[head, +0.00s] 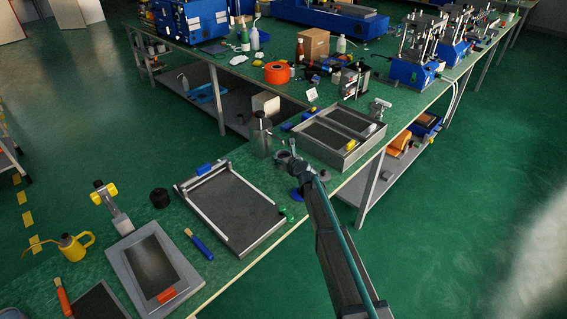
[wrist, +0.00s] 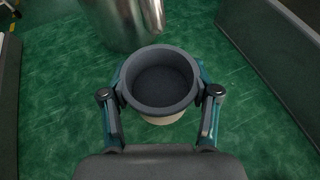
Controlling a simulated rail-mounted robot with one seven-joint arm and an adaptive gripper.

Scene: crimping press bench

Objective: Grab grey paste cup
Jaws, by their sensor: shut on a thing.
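The grey paste cup (wrist: 160,106) is a round, open, dark grey cup, seen from above in the wrist view. My gripper (wrist: 160,90) is shut on it, with one teal finger against each side. A pale round edge shows just below the cup; I cannot tell whether it is part of the cup or a thing under it. In the head view my gripper (head: 285,161) is small at the far end of my arm, over the bench, and the cup is hard to make out there. I cannot tell whether the cup is touching the bench.
A metal canister (wrist: 125,22) stands just beyond the cup; it also shows in the head view (head: 262,136). A divided grey tray (head: 350,157) lies to the right, and a tray with a dark mat (head: 235,205) to the left. Green bench surface shows between them.

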